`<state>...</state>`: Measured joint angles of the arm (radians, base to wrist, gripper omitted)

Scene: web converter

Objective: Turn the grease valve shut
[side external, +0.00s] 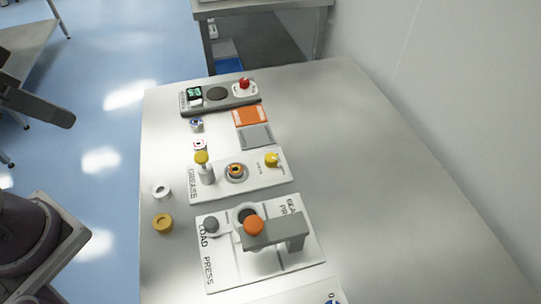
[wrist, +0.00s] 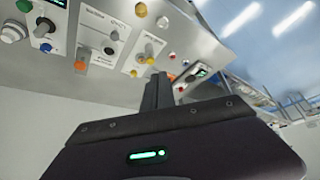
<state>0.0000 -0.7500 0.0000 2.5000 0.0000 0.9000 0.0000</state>
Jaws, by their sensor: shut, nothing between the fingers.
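The grease panel (side external: 243,190) is a white plate on the table, lettered GREASE at its left end. A yellow knob (side external: 271,159) sits at its right end; I take it for the grease valve, but its small lettering is not readable. A grey post with a yellow top (side external: 201,158) stands at the left of the plate. A round seat with an orange piece (side external: 236,171) lies between them. The panel also shows in the wrist view (wrist: 143,55). My gripper (wrist: 158,78) is shut and empty, apart from the panel, its fingers overlapping the table's near part in that view.
A press plate with an orange knob (side external: 254,225) and raised grey arm stands in front. A control box with a red button (side external: 244,84) stands behind. Orange and grey trays (side external: 250,115) lie between. Loose white and yellow rings (side external: 162,223) lie left. The table's right side is clear.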

